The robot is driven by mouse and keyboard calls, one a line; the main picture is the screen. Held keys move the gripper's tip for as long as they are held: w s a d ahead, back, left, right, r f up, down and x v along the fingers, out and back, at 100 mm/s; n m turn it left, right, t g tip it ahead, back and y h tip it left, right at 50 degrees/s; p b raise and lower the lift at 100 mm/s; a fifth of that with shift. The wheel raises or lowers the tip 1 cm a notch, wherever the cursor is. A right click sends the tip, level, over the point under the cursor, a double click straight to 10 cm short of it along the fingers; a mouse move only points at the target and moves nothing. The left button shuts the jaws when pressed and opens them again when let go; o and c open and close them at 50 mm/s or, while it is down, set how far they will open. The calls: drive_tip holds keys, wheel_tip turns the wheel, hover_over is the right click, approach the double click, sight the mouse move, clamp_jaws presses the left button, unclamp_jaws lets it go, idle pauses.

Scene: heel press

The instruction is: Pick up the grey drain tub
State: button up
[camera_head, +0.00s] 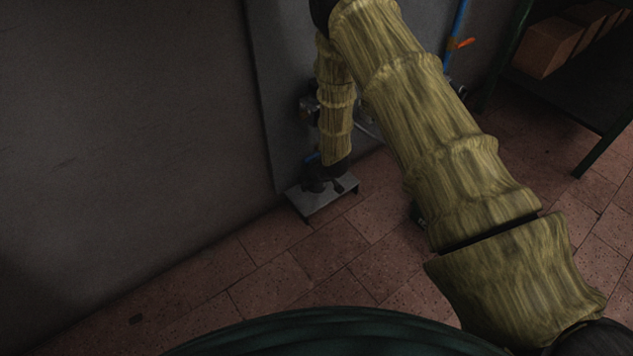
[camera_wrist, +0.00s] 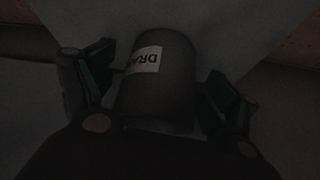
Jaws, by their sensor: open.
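The grey drain tub (camera_wrist: 165,98) is a dark grey cylinder with a white label reading "DRA", partly cut off, in the wrist view. My gripper (camera_wrist: 160,75) is open, with one finger on each side of the tub. A small dark gap shows beside each finger; whether either touches the tub I cannot tell. In the head view my gripper (camera_head: 328,180) is low over a small grey stand (camera_head: 322,204) by the wall panel. The tub cannot be made out there, behind my gripper and in the dark.
A grey panel (camera_head: 275,90) stands against the wall just behind the stand. A blue pipe with an orange handle (camera_head: 461,43) rises to the right. A dark rack holds brown boxes (camera_head: 550,45) at upper right.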

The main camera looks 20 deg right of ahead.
drive_tip(key=shift+c, duration=0.3)
drive_tip(key=c, duration=1.1)
drive_tip(key=shift+c, duration=0.2)
drive_tip(key=shift+r, duration=0.15)
